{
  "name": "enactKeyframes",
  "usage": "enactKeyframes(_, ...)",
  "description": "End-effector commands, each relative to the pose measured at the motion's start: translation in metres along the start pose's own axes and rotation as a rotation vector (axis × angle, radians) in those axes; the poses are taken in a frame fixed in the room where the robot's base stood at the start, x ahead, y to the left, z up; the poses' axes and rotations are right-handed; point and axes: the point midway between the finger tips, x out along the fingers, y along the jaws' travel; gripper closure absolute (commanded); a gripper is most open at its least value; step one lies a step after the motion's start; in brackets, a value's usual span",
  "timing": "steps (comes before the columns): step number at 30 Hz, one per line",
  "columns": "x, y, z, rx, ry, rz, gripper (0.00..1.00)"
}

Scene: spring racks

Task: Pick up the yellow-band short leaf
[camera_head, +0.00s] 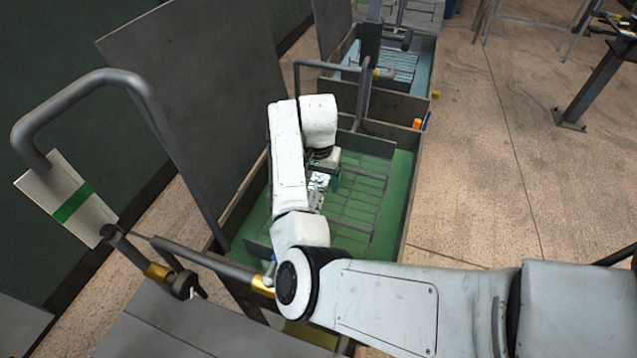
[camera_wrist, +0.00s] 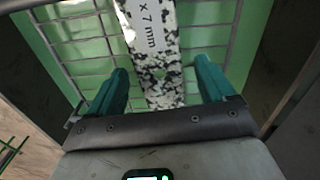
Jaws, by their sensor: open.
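A flat leaf (camera_wrist: 160,60) with black-and-white speckle and a white label reading "x 7 mm" lies between my gripper's fingers in the wrist view. In the head view its shiny speckled surface (camera_head: 318,187) shows below my gripper, over the wire rack. No yellow band shows on the visible part, so I cannot tell if it is the yellow-band short leaf. My gripper (camera_wrist: 162,72) is open, with one teal finger on each side of the leaf and a gap to both. In the head view the arm hides most of the gripper.
The wire rack (camera_head: 365,190) sits in a dark-walled tank with a green inside (camera_head: 400,180). A second tank with a blue inside (camera_head: 417,70) stands behind. A raised dark panel (camera_head: 195,90) borders the left. A bent handle bar (camera_head: 85,85) stands at the front left.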

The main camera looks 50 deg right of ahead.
Motion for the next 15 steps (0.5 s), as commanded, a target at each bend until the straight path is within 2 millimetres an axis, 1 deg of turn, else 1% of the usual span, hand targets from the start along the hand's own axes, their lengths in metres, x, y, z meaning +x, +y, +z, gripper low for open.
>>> enactKeyframes(4, 0.0, 0.0, 0.0, 0.0, 0.0, 0.0, 0.18)
enactKeyframes(15, -0.0003, 0.0001, -0.0001, 0.0, 0.0, 0.0, 0.53)
